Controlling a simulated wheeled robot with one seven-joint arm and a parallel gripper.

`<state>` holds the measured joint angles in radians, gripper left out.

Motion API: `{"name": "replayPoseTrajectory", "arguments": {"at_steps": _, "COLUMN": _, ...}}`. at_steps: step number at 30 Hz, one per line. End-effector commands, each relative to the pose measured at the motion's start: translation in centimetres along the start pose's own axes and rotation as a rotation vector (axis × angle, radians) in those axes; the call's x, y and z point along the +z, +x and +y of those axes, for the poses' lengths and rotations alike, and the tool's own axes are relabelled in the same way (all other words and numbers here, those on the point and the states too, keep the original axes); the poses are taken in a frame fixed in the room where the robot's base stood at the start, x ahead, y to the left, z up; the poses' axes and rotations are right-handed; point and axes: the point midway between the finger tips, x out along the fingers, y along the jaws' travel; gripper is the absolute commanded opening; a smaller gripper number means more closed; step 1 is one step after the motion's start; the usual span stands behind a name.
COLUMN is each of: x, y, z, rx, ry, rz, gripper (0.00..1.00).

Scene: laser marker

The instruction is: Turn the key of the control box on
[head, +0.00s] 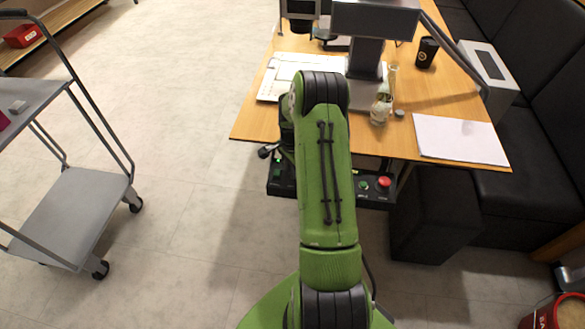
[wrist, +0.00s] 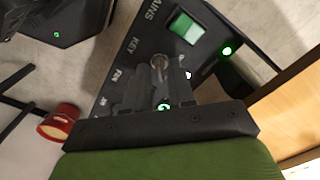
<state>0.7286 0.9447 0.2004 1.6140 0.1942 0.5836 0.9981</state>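The control box (head: 375,190) is a dark panel under the table's front edge in the head view. It also fills the middle of the wrist view (wrist: 203,62), with labels reading MAINS, KEY and FAN. The silver key switch (wrist: 158,62) is by the KEY label. My gripper (wrist: 157,82) is close over the panel, with one dark finger on each side of the key switch and a narrow gap between them. I cannot tell whether a finger touches the key. In the head view my green arm hides the gripper and the key.
A green rocker switch (wrist: 185,27) and a lit green lamp (wrist: 227,51) are near the key. A red button (head: 383,184) sits on the box's right. The wooden table (head: 440,100) overhangs the box. A black stool (head: 432,215) stands right, a grey cart (head: 75,215) left.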

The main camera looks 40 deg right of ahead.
Motion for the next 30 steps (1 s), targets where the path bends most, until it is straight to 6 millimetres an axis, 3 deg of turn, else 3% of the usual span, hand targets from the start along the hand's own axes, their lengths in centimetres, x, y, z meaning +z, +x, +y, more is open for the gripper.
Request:
{"name": "replayPoseTrajectory", "arguments": {"at_steps": 11, "x": 0.0, "y": -0.5, "z": 0.0, "rx": -0.001, "ry": -0.001, "rz": 0.001, "gripper": 0.33}}
{"name": "replayPoseTrajectory", "arguments": {"at_steps": 14, "x": 0.0, "y": -2.4, "z": -0.1, "rx": -0.003, "ry": -0.002, "rz": 0.002, "gripper": 0.33}}
{"name": "replayPoseTrajectory", "arguments": {"at_steps": 24, "x": 0.0, "y": -12.1, "z": -0.1, "rx": -0.004, "ry": -0.001, "rz": 0.003, "gripper": 0.33}}
{"name": "replayPoseTrajectory", "arguments": {"at_steps": 30, "x": 0.0, "y": -15.3, "z": -0.1, "rx": -0.002, "ry": -0.001, "rz": 0.001, "gripper": 0.33}}
